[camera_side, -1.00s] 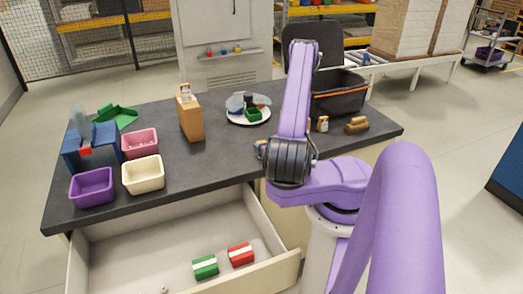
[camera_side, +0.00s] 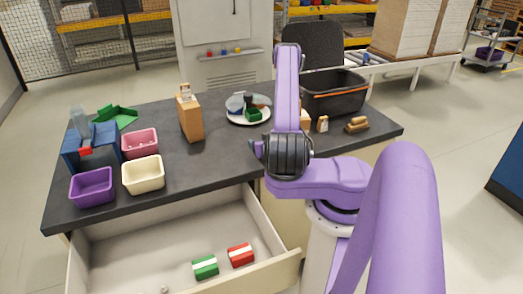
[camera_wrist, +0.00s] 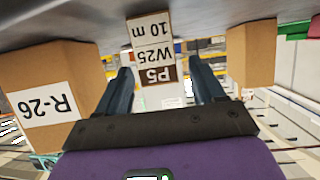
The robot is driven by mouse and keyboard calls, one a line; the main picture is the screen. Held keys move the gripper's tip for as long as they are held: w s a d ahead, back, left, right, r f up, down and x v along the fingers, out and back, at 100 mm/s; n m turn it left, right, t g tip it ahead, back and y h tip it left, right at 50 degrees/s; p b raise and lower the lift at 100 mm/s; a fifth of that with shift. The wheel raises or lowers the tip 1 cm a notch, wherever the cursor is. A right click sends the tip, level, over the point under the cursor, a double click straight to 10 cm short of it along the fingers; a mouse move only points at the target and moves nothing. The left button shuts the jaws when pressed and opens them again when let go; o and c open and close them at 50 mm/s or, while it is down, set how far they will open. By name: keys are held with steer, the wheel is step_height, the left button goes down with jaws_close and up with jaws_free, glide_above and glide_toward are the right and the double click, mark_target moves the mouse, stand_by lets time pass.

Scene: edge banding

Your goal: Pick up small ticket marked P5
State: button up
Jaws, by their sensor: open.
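In the wrist view, which is upside down, a small pale ticket (camera_wrist: 155,53) stands between my fingers. It reads "10 m", "W25" and "P5", with the P5 on a brown band. My gripper (camera_wrist: 162,70) is open, with one dark finger on each side of the ticket and a gap on both sides. I cannot tell how far the ticket lies beyond the fingertips. In the side view my arm mostly hides the gripper and the spot in front of it.
In the wrist view, a cardboard box marked R-26 (camera_wrist: 75,85) is close on the left and another brown box (camera_wrist: 250,55) is on the right. In the side view, a black bin (camera_side: 335,95), a white plate (camera_side: 238,119) and brown rolls (camera_side: 356,125) stand on the dark worktop (camera_side: 220,165). A drawer (camera_side: 130,255) is open below.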

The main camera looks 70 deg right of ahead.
steer(key=shift+w+d+f, duration=0.1)
steer(key=c, duration=1)
steer(key=shift+c, duration=0.2)
steer(key=shift+r, duration=5)
